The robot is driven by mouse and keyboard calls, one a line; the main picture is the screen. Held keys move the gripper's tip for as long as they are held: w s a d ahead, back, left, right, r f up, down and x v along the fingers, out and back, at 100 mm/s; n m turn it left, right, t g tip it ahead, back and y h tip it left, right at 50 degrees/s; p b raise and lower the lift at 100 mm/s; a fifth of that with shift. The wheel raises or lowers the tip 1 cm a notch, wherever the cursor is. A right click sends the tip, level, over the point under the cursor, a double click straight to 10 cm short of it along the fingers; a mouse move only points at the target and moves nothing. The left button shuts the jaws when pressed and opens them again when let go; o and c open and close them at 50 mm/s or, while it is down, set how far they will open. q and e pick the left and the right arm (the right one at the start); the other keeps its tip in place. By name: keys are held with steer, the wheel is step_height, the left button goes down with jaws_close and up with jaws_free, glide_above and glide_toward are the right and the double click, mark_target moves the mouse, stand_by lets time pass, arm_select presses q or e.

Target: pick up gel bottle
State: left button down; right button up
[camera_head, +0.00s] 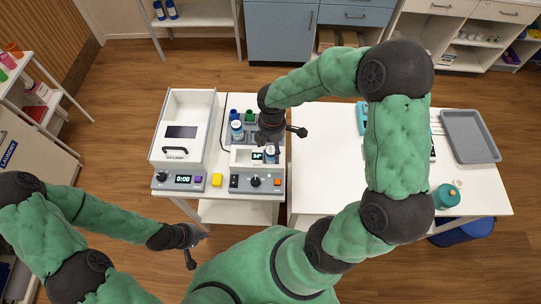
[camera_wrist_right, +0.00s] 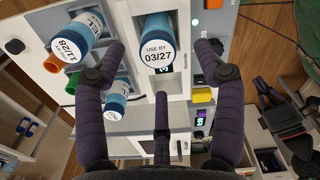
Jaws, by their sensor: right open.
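One marked "USE BY 03/27" (camera_wrist_right: 157,45) stands in the white heating unit (camera_head: 241,157); in the head view this bottle (camera_head: 270,154) is just in front of my right gripper (camera_head: 283,136). In the wrist view my right gripper (camera_wrist_right: 162,55) is open, its fingers spread either side of this bottle without visible grip. A bottle marked "11/28" (camera_wrist_right: 78,40) is left of it, and a smaller-looking bottle (camera_wrist_right: 117,96) lower down. My left gripper (camera_head: 194,247) hangs low, empty, in front of the bench.
A white open box (camera_head: 185,110) and a timer unit (camera_head: 180,182) stand left of the bottles.

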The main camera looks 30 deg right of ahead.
mark_target(271, 150)
steer(key=shift+s+f, duration=0.1)
steer(key=shift+f, duration=0.3)
steer(key=f, duration=0.4)
steer(key=shift+w+f+b, duration=0.25)
steer(key=shift+w+b, duration=0.05)
steer(key=shift+b, duration=0.05)
steer(key=shift+c, duration=0.3)
steer(key=c, duration=1.3)
